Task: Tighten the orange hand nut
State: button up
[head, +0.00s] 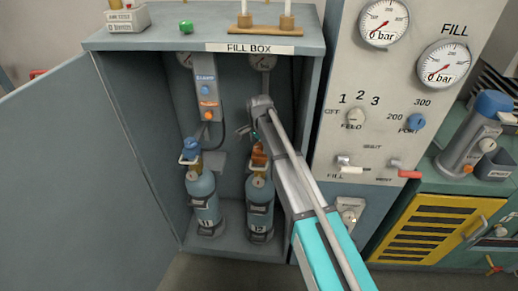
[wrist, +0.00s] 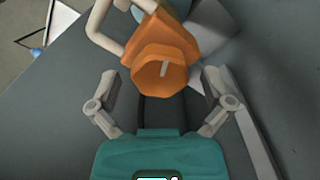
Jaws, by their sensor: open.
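The orange hand nut (wrist: 165,76) shows in the wrist view with its faceted end, marked by a pale line, turned toward the camera. In the head view the orange nut (head: 258,156) is small, above the right bottle (head: 260,195) labelled 12 in the fill box. My gripper (wrist: 160,80) is open, with one finger on each side of the nut and a visible gap on both sides. I cannot tell how deep the nut lies between the fingertips. In the head view my gripper (head: 252,132) is inside the box, just above the nut, and its fingers are partly hidden.
A pale curved tube (wrist: 105,25) runs beside the nut at upper left. The left bottle (head: 203,195) labelled 11 stands close by. The box's open door (head: 85,170) is at left, and the gauge panel (head: 360,120) is at right of my arm.

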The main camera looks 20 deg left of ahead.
dwell(0.3)
jog(key=c, duration=1)
jog(key=shift+n, duration=0.4)
jog(key=n, duration=0.5)
jog(key=shift+s+d+n, duration=0.1)
jog(key=shift+d+n, duration=0.05)
jog(key=shift+n, duration=0.25)
jog(key=n, duration=0.6)
jog(key=shift+d, duration=0.15)
